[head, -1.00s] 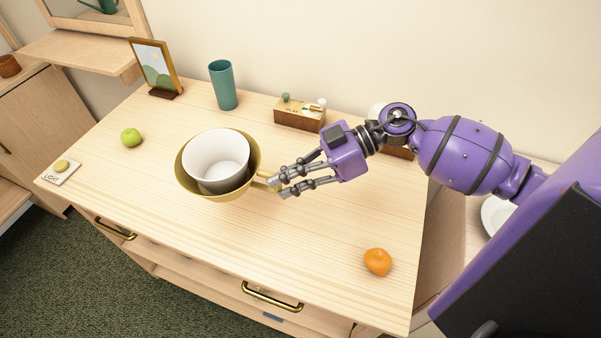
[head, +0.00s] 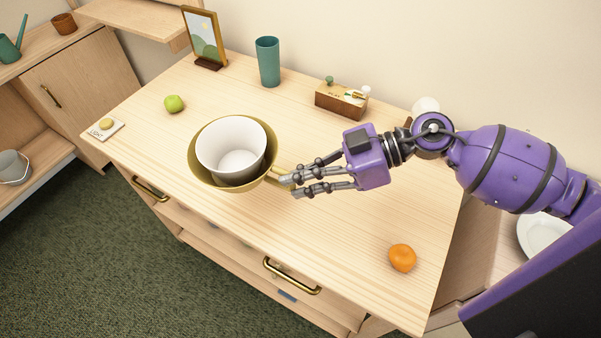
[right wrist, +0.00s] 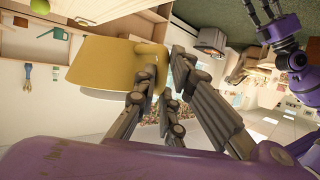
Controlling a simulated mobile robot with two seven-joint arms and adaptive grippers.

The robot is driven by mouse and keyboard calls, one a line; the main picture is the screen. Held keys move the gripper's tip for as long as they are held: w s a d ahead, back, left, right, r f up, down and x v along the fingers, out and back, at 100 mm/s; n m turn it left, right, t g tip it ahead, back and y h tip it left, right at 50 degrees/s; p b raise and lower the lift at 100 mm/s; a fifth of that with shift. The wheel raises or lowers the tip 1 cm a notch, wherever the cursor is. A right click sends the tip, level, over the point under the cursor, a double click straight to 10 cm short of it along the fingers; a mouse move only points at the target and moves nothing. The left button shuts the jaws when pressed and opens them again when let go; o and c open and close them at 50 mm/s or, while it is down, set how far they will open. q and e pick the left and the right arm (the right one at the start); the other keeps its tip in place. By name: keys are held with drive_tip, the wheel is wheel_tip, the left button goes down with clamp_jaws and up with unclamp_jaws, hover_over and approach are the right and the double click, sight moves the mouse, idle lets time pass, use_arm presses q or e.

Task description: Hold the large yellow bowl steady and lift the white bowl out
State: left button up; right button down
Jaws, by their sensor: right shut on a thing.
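The large yellow bowl (head: 203,180) is at the middle of the wooden table, and its side also shows in the right wrist view (right wrist: 105,62). The white bowl (head: 226,134) sits inside it, rim well above the yellow rim. My right gripper (head: 288,186) reaches in from the right and is shut on the yellow bowl's handle (head: 276,175). My left gripper (right wrist: 268,18) is outside the head view. It shows small at the top right of the right wrist view, away from the bowls; its finger opening is unclear.
The front of the tabletop is mostly clear.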

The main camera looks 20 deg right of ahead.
use_arm(q)
drive_tip(key=shift+g, duration=0.4)
drive_tip(key=shift+s+f+b, duration=0.65)
drive_tip(key=shift+s+f, duration=0.05)
drive_tip(key=shift+f, duration=0.3)
drive_tip(key=shift+s+f+b, duration=0.65)
drive_tip(key=shift+f, duration=0.3)
use_arm(e)
drive_tip(key=shift+f, duration=5.1)
